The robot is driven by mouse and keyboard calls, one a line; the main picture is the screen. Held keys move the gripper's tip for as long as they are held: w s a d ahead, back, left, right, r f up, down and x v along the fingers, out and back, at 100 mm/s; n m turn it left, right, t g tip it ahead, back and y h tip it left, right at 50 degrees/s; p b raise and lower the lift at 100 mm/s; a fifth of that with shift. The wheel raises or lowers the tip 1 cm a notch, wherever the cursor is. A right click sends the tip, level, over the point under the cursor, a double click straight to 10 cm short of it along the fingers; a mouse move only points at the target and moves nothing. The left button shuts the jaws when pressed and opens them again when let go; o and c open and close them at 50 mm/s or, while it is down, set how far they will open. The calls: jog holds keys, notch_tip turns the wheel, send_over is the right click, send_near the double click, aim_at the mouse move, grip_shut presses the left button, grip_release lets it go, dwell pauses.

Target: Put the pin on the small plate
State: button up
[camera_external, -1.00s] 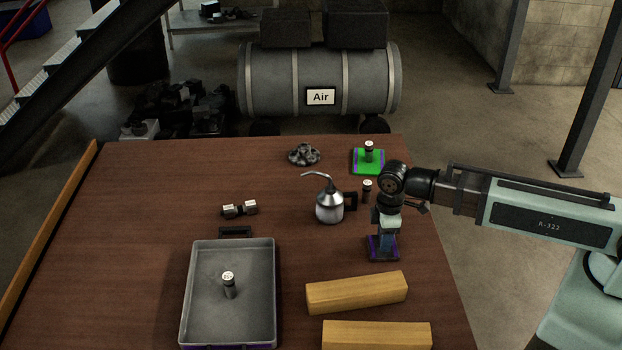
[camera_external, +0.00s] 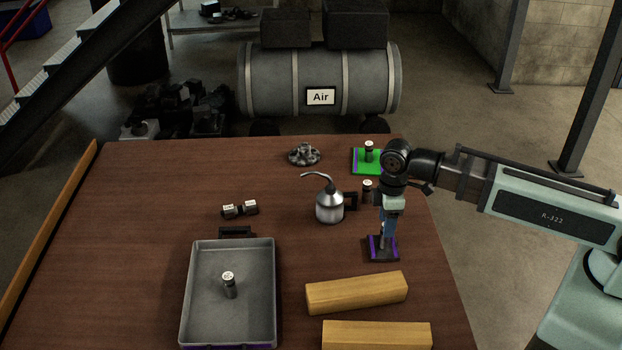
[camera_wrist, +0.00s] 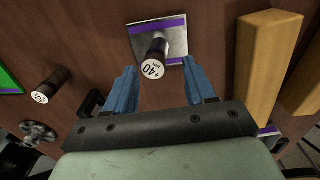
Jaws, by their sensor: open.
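The small plate (camera_external: 382,254), metal with purple stripes, lies on the table left of the wooden blocks in the wrist view (camera_wrist: 174,25). A dark pin with a white "+40" end (camera_wrist: 153,66) stands on it. My gripper (camera_wrist: 159,70) is open above this pin, its blue fingers on either side and apart from it. In the outside view my gripper (camera_external: 387,232) is over the plate and largely hides that pin. Another pin (camera_external: 367,191) stands beside the oil can, one (camera_external: 369,151) on the green plate, and one (camera_external: 229,285) in the grey tray.
The green plate (camera_external: 361,168) is behind my gripper. Two wooden blocks (camera_external: 356,293) lie in front. The table's left side is clear.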

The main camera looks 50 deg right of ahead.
jog(key=shift+r, duration=3.1)
